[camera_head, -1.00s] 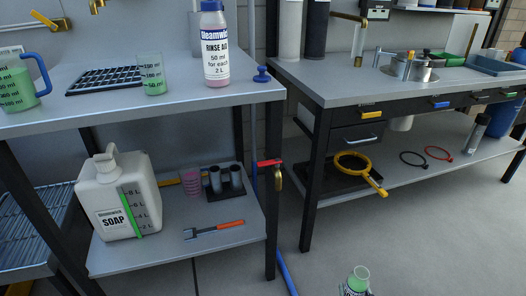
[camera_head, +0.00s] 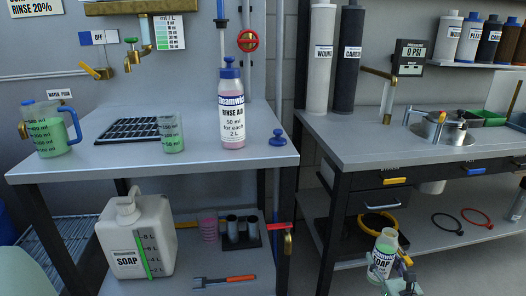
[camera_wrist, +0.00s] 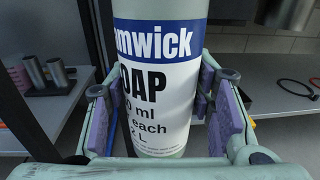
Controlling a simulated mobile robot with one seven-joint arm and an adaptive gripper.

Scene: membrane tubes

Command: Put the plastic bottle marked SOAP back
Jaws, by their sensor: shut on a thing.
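The plastic bottle marked SOAP (camera_head: 382,257) is upright, with a white and blue label and a light green body, at the lower right of the head view. My gripper (camera_head: 398,280) is shut on it. The wrist view shows the bottle's label (camera_wrist: 152,92) close up between my gripper's purple pads (camera_wrist: 165,115). The bottle is held in the air in front of the right bench; its base is hidden. A large white SOAP jug (camera_head: 137,235) with a green level strip stands on the left bench's lower shelf.
The left bench top (camera_head: 105,168) holds a RINSE AID bottle (camera_head: 232,112), a blue-topped part (camera_head: 278,139), a beaker (camera_head: 171,133), a measuring jug (camera_head: 47,130) and a black grid mat (camera_head: 129,130). Bare top lies along its front. A red-handled tap (camera_head: 287,242) projects beside its right leg.

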